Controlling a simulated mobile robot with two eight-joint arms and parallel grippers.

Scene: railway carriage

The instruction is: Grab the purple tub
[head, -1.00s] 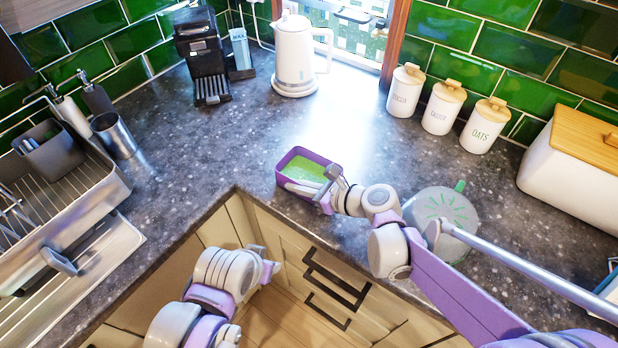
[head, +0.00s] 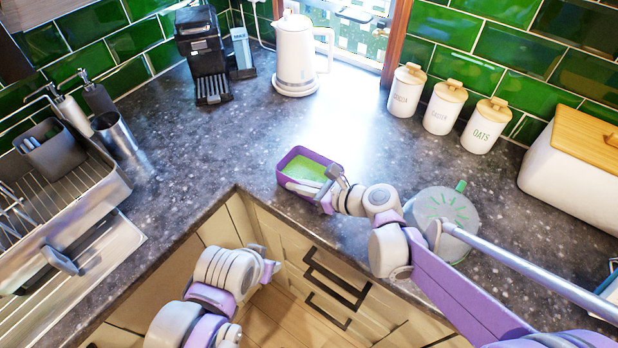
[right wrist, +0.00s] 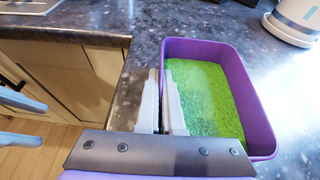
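The purple tub (head: 292,156), an open rectangular box with green contents, stands on the dark counter near its inner corner. It also shows in the right wrist view (right wrist: 257,110). My right gripper (head: 322,188) is at the tub's near side. In the right wrist view my right gripper's fingers (right wrist: 162,105) are close together, one inside the tub and one outside, with the side wall pinched between them. The wall's lower part is hidden by the fingers. My left gripper (head: 268,262) is below the counter edge, in front of the cabinets, empty with its fingers apart.
A round grey object with a green pattern (head: 440,207) lies right of the tub, partly behind my right arm. A white kettle (head: 295,55), coffee machine (head: 202,50) and lidded canisters (head: 443,108) stand farther back. A dish rack (head: 75,185) is left. The counter behind the tub is clear.

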